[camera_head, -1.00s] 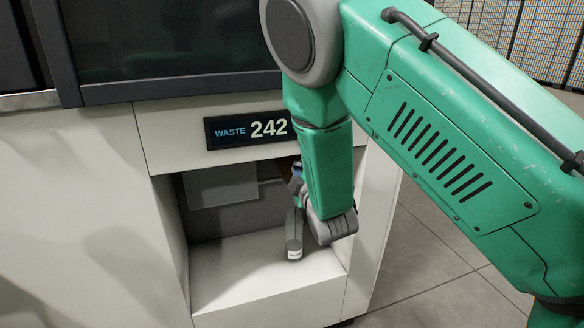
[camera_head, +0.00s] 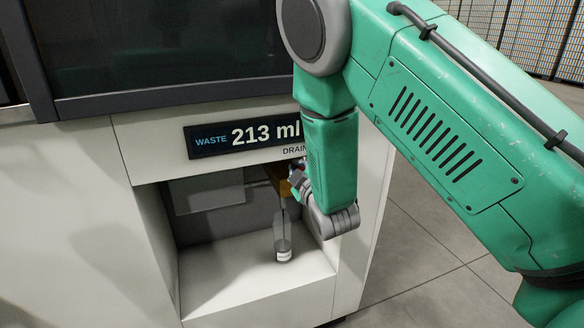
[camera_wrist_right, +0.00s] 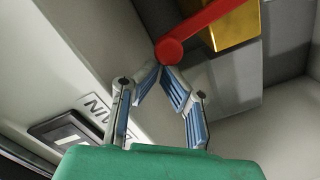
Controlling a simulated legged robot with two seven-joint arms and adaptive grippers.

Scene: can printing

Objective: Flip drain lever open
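The drain lever is a red handle (camera_wrist_right: 190,36) with a round end, in the right wrist view, running up to the right. It passes in front of a gold valve body (camera_wrist_right: 234,27), which also shows in the head view (camera_head: 280,180), beside my gripper. My right gripper (camera_wrist_right: 160,72) has its fingertips together just below the lever's round end. Whether they touch it I cannot tell. In the head view the right gripper (camera_head: 296,178) is partly hidden by my arm. A clear bottle-like vessel (camera_head: 283,240) stands below the valve, with a thin streak above it. My left gripper is not in view.
The recess floor (camera_head: 225,280) is mostly clear. The recess's side wall (camera_head: 350,240) stands close to my right forearm. A dark window (camera_head: 170,50) is above.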

